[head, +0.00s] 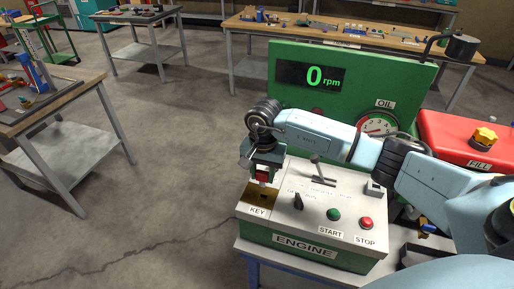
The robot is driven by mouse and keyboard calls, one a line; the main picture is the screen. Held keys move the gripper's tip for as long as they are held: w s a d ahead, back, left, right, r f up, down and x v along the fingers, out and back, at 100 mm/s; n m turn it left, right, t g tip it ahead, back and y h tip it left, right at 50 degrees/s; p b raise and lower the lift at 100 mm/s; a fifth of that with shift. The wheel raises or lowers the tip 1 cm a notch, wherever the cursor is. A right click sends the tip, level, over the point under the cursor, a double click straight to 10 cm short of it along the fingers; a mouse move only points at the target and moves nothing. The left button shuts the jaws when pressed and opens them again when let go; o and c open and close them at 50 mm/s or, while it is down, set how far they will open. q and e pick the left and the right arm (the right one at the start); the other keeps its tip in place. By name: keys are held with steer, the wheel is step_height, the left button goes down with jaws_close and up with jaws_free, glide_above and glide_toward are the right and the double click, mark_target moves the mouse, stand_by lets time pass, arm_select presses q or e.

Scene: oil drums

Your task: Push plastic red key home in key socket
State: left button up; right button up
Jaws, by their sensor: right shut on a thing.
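My right gripper (262,175) points down over the left end of the engine control box and is shut on the red key (262,174). Only part of the key's red body shows between the fingers. A pale tip seems to show under it. The key socket (263,196) is a dark slot in a brass-coloured plate above the KEY label. The key is just above the socket plate. I cannot tell whether its tip touches or enters the slot. My left gripper is not in view.
The control box top has a black switch (298,202), a lever (317,167), a green START button (333,214) and a red STOP button (366,223). A green panel (285,105) reading 0 rpm stands behind. A red FILL tank (450,135) is at right. Floor at left is clear.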

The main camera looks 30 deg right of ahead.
mark_target(264, 183)
steer(key=shift+w+d, duration=0.1)
steer(key=shift+d, duration=0.15)
steer(key=shift+d+m, duration=0.1)
steer(key=shift+m, duration=0.2)
steer(key=shift+f, duration=0.65)
steer(key=shift+f+b, duration=0.55)
steer(key=shift+f, duration=0.25)
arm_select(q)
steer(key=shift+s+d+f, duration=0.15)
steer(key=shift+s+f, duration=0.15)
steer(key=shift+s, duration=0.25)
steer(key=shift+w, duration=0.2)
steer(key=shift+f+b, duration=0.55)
arm_select(e)
steer(key=shift+f, duration=0.45)
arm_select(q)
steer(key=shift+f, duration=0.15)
arm_select(e)
steer(key=shift+f, duration=0.15)
arm_select(q)
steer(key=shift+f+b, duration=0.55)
steer(key=shift+b, duration=0.1)
arm_select(e)
steer(key=shift+f, duration=0.45)
